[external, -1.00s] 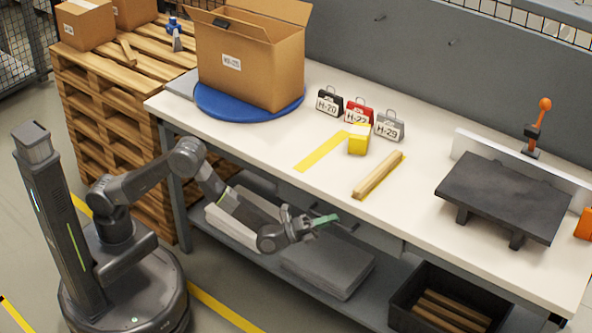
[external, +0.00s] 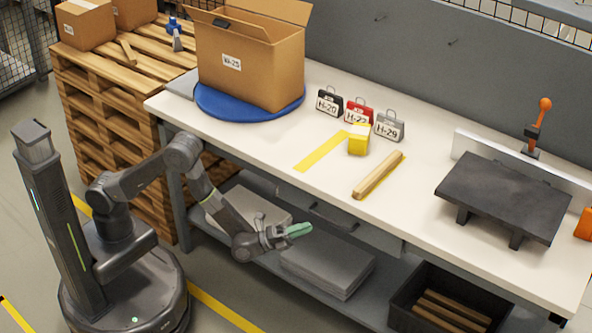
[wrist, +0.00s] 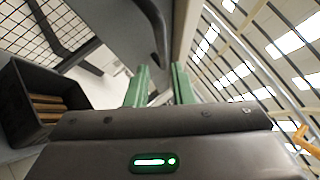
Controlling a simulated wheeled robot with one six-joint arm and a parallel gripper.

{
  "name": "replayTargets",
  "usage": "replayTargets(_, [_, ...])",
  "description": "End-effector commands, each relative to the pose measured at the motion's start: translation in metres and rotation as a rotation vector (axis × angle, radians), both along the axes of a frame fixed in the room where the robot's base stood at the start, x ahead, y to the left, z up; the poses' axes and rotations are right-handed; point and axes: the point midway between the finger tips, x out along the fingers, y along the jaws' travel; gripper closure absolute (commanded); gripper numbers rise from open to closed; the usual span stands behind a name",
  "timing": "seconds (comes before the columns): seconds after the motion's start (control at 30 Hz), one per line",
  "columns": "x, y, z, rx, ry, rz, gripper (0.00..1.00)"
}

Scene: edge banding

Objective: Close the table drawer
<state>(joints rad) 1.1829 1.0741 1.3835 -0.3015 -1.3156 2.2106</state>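The table drawer (external: 378,237) is a grey front under the worktop's near edge, with a dark handle (external: 328,213). It looks close under the edge, but I cannot tell whether it is fully flush. My gripper (external: 300,230) has green fingers and is just in front of and left of the handle, apparently apart from it. In the wrist view the two fingers of my gripper (wrist: 160,75) stand apart with an empty gap. The dark curved handle (wrist: 153,30) on the grey drawer front (wrist: 112,18) is ahead of them.
The white worktop (external: 270,150) holds a cardboard box (external: 255,75), tagged padlocks, a yellow block and a wooden strip (external: 378,175). The lower shelf bears grey sheets (external: 325,268) and a black crate (external: 400,315) of wood pieces. The pallet stack (external: 110,120) stands left.

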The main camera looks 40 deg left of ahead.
Motion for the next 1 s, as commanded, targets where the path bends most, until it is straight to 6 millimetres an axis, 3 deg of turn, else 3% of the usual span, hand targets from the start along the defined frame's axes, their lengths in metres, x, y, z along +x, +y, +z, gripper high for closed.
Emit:
replayTargets(0.3, [-0.026, 0.03, -0.016, 0.001, 0.001, -0.001, 0.78])
replayTargets(1.0, [-0.028, 0.032, -0.018, -0.001, -0.001, 0.0, 0.78])
